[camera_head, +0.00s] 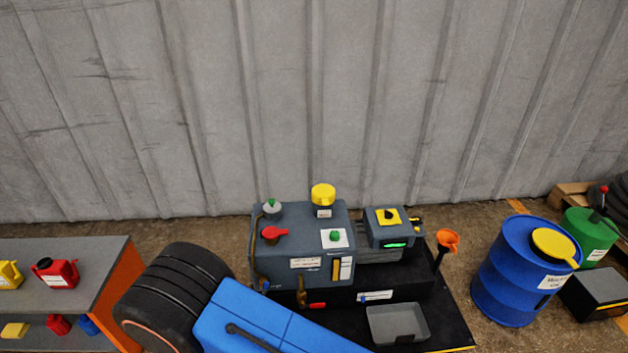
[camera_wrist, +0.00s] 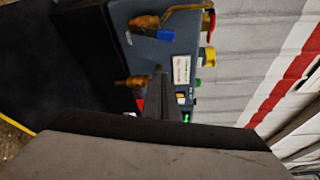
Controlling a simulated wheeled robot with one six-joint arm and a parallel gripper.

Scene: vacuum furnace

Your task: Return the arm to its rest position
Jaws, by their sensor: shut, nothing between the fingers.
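My gripper (camera_wrist: 158,75) shows in the wrist view as dark, narrow fingers closed together, with nothing between them. Behind the fingers is the grey-blue machine (camera_head: 300,245), which appears turned sideways in the wrist view (camera_wrist: 150,65). Brass fittings, one with a blue part, show near the fingertips. I cannot tell whether the fingers touch the machine. In the head view my blue and black arm reaches across the bottom, in front of the machine's lower left side. My gripper is not visible there.
A blue barrel (camera_head: 512,287) and green drum (camera_head: 578,236) stand farther right. A shelf (camera_head: 85,257) with a red can (camera_head: 55,273) is at left. A corrugated wall (camera_head: 300,100) closes the back.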

